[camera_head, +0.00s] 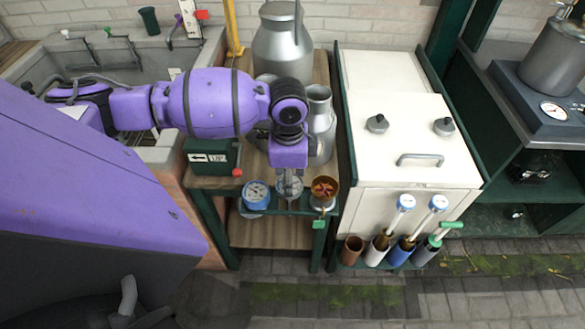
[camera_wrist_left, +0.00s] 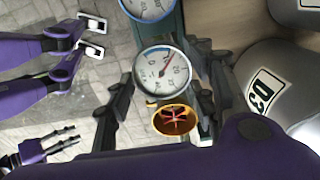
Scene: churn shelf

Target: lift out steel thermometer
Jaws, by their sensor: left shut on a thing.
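The steel thermometer shows a round white dial with a red pointer and a grey rim in the left wrist view (camera_wrist_left: 160,70). In the head view its dial (camera_head: 289,187) is at the front edge of the wooden shelf stand, directly below my left gripper (camera_head: 288,172). The gripper's dark fingers show in the wrist view, one on each side of the thermometer, and are shut on it. Its stem and lower end are hidden.
A blue-rimmed dial (camera_head: 256,193) stands close left of the thermometer, and a copper cup (camera_head: 324,186) with a red piece close right. Steel milk cans (camera_head: 319,125) stand behind. Right, a white cabinet (camera_head: 410,100) has several tubes (camera_head: 375,252) along its front.

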